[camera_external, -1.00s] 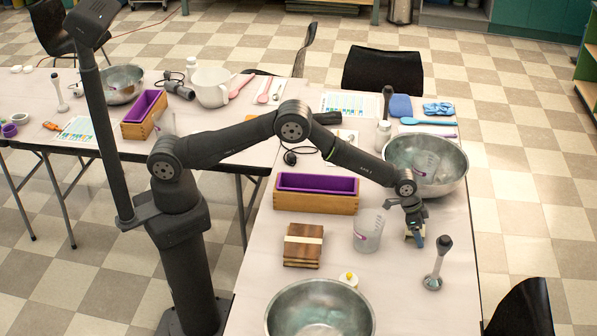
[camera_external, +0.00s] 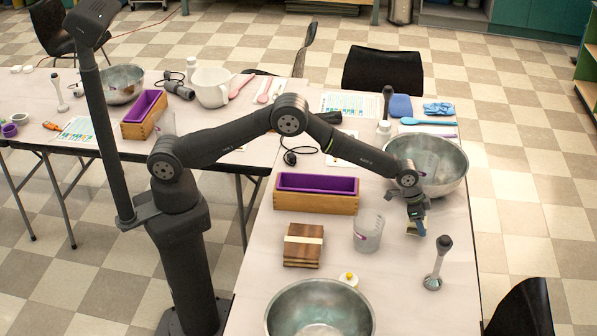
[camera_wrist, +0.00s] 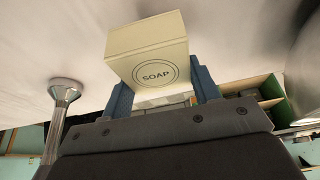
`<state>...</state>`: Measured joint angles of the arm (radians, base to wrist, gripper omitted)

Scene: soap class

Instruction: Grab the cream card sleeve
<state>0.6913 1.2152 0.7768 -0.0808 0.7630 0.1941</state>
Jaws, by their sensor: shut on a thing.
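The cream card sleeve is a small pale box printed "SOAP" in a ring (camera_wrist: 150,50), seen large in the wrist view. My gripper (camera_wrist: 163,86) has its two blue fingers on either side of the sleeve and is shut on it. In the external view my gripper (camera_external: 416,221) points down over the right part of the near table, between a clear beaker and a stick blender. There the sleeve is small and mostly hidden by the fingers; it seems to be slightly above the table.
The beaker (camera_external: 367,233) stands close on the left, the stick blender (camera_external: 437,262) close on the right. A large metal bowl (camera_external: 440,178) is just behind. A purple-lined wooden mould (camera_external: 316,203), banded wooden blocks (camera_external: 303,253) and another bowl (camera_external: 320,292) stand farther left.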

